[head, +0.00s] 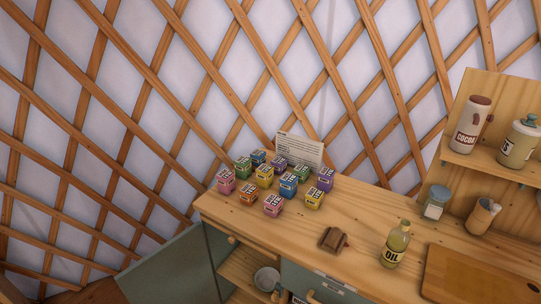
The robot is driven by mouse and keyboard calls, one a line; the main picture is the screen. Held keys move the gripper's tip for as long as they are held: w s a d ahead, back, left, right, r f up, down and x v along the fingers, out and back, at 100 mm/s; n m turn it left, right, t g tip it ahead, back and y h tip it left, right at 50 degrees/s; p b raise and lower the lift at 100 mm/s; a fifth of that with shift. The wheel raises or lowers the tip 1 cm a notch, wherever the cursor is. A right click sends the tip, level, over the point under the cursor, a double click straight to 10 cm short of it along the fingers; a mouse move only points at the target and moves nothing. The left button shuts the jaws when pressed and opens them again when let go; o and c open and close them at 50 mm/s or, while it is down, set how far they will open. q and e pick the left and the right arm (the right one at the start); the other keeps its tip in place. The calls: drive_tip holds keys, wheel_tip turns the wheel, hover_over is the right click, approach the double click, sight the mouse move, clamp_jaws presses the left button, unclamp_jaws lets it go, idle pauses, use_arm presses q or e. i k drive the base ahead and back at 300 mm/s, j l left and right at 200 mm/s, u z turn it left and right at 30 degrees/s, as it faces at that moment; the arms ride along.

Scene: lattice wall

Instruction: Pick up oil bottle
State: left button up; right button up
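The oil bottle (395,245) stands upright on the wooden counter (345,205) at the lower right of the head view. It is yellowish glass with a pale label reading "OIL" and a narrow neck with a stopper. Nothing touches it that I can see. Neither of my grippers shows in the head view.
A cutting board (480,275) lies right of the bottle, and a small brown item (333,239) lies to its left. Several colourful boxes (288,185) stand farther back. A jar (436,202), a cup (481,216) and a shelf (495,163) stand behind. A cabinet door (172,268) hangs open.

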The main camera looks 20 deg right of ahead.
sight(398, 239)
drive_tip(key=z, duration=1.55)
